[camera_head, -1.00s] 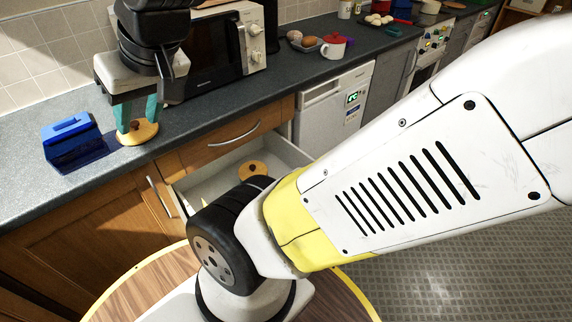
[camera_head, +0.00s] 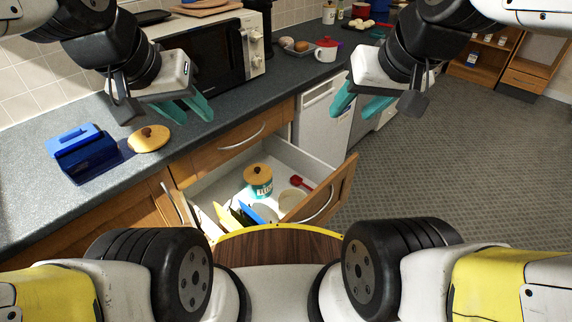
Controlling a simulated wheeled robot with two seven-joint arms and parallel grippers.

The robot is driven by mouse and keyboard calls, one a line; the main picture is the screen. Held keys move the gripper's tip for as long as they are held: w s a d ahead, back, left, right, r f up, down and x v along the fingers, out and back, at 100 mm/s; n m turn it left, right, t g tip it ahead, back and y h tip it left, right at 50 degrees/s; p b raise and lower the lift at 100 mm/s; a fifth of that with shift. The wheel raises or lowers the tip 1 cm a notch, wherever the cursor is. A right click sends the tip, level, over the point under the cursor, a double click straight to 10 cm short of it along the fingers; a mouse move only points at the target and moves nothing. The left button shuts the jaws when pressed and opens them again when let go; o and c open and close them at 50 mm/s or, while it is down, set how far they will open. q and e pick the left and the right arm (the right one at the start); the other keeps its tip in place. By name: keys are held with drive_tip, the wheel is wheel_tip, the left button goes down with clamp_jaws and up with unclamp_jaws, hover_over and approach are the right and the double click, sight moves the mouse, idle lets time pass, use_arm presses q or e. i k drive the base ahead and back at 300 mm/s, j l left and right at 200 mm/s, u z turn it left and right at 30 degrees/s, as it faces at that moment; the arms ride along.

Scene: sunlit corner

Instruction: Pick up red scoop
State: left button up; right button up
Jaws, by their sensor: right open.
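The red scoop (camera_head: 300,182) lies in the open drawer, against its right part, beside a round pale container. My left gripper (camera_head: 190,114) is empty above the counter edge, left of and higher than the drawer, with its teal fingers apart. My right gripper (camera_head: 360,112) is open and empty, in the air to the upper right of the drawer. Neither gripper touches the scoop.
The drawer (camera_head: 318,205) also holds a teal jar with a yellow lid (camera_head: 258,181), a pale round container (camera_head: 291,199) and blue and yellow items. A microwave (camera_head: 205,55) stands behind.

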sight(296, 180)
drive_tip(key=z, duration=0.3)
drive_tip(key=u, duration=1.9)
drive_tip(key=z, duration=1.3)
drive_tip(key=i+l+u, duration=0.1)
drive_tip(key=l+u, duration=0.15)
drive_tip(key=l, duration=0.2)
drive_tip(key=i+l+u, duration=0.1)
drive_tip(key=l+u, duration=0.15)
drive_tip(key=l, duration=0.2)
